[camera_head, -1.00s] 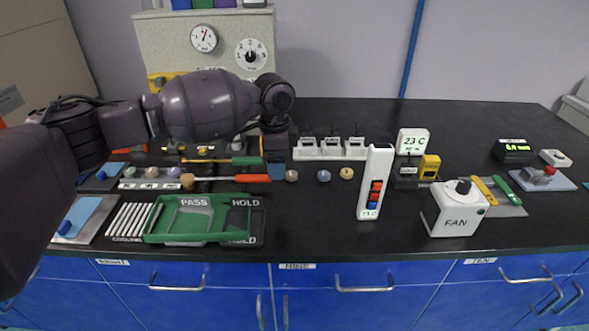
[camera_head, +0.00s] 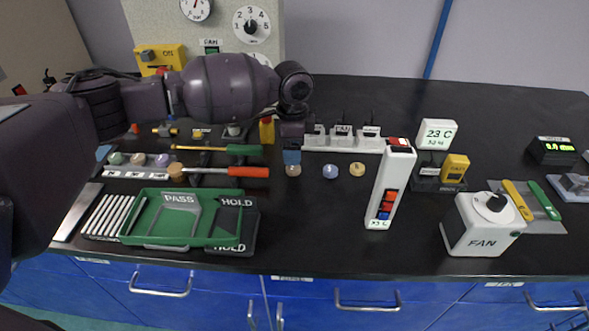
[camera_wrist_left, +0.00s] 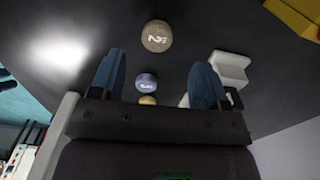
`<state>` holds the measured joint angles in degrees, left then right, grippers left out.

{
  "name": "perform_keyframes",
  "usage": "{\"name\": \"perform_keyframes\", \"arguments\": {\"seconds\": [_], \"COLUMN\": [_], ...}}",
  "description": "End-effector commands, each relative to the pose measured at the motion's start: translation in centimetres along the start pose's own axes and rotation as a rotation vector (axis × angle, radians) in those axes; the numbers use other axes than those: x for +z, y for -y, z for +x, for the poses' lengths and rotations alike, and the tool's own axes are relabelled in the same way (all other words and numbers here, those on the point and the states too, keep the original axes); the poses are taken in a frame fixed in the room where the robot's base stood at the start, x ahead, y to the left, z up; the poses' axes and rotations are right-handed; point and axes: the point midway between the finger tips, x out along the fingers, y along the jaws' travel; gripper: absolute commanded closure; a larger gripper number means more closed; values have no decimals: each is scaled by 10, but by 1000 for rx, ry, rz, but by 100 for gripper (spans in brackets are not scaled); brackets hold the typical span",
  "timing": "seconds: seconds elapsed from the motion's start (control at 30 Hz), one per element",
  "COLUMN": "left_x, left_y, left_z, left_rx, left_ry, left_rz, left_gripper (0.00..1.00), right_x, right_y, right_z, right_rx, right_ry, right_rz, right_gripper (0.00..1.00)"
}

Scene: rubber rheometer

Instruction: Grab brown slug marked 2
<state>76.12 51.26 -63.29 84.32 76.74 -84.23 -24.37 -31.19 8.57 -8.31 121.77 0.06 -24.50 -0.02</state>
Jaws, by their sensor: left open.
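The brown slug marked 2 (camera_head: 293,170) stands on the black bench, just in front of my left gripper's blue fingertips (camera_head: 292,157) in the head view. In the left wrist view the slug (camera_wrist_left: 157,36) shows its "2" beyond the fingertips, roughly centred between them. My left gripper (camera_wrist_left: 158,70) is open, with nothing between its fingers. A blue-grey slug (camera_head: 330,171) and a tan slug (camera_head: 357,169) stand in a row to the right. My right gripper is in neither view.
A green PASS tray (camera_head: 130,232) and HOLD plate lie front left. A red-handled tool (camera_head: 248,171) and a green-handled one lie left of the slug. White blocks (camera_head: 342,140) stand behind. A white switch tower (camera_head: 392,185) and FAN box (camera_head: 482,225) are right.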

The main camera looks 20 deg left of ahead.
Motion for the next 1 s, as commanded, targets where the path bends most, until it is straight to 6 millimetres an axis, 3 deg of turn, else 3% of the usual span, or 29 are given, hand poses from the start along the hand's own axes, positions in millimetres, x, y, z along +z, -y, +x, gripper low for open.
{"name": "perform_keyframes", "arguments": {"seconds": [0.2, 0.5, 0.77, 0.87, 1.0], "left_x": [0, -1, -1, -1, -1], "left_y": [-1, -4, -4, -4, -4], "left_z": [13, 54, 55, 55, 55], "left_rx": [0, 2, -4, -3, -3], "left_ry": [1, 2, -1, -1, -1], "left_rz": [1, -1, 0, 0, 0], "left_gripper": [31, 31, 31, 42, 63], "right_x": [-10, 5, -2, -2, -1], "right_y": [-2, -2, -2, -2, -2], "right_z": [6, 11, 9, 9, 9], "right_rx": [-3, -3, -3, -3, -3], "right_ry": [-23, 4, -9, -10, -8], "right_rz": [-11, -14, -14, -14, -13], "right_gripper": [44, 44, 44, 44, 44]}}
